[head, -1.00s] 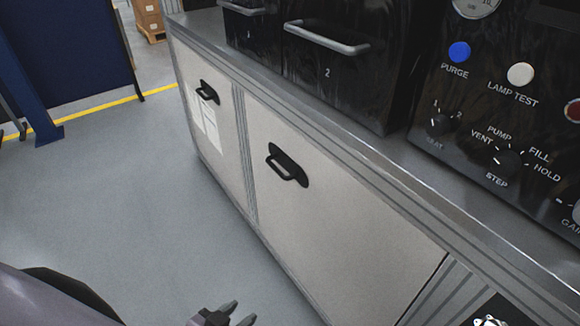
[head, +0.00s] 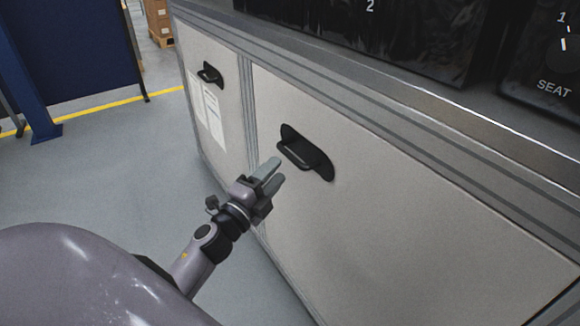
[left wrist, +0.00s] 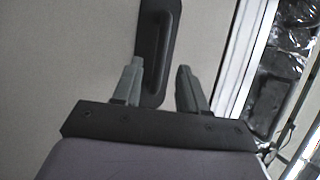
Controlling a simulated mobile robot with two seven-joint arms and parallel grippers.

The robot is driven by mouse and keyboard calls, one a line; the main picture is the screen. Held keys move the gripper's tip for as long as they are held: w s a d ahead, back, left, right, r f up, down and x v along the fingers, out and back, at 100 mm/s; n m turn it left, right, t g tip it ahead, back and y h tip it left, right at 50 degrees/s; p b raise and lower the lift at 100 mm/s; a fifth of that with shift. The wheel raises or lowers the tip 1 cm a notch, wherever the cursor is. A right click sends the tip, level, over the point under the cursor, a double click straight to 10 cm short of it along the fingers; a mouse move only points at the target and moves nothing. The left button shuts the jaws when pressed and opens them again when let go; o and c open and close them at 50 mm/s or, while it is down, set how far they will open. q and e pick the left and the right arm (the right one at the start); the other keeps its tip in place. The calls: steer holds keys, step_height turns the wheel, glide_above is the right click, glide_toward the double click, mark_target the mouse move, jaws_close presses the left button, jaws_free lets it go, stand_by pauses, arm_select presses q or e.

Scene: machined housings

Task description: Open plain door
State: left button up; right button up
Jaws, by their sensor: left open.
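The plain door (head: 390,215) is the right-hand, light grey cabinet door with no papers on it. It looks shut, and it carries a black handle (head: 306,152). My left gripper (head: 269,176) is open and empty, just left of and below that handle in the head view. In the left wrist view my left gripper (left wrist: 157,82) has its two grey fingers apart, with the handle (left wrist: 163,50) ahead, its lower end showing between the fingers. I cannot tell whether the fingers touch it. My right gripper is in neither view.
A second door (head: 212,85) to the left has a black handle and white papers (head: 207,106). A metal countertop edge (head: 400,92) runs above the doors, with black equipment on top. The floor (head: 100,170) at left is clear.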

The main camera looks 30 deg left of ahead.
mark_target(290, 153)
arm_select(q)
steer(key=shift+w+r, duration=0.2)
steer(key=shift+w, duration=0.95)
steer(key=shift+w+r, duration=0.25)
steer(key=shift+w, duration=0.85)
steer(key=shift+w+r, duration=0.2)
steer(key=shift+w, duration=0.95)
jaws_close()
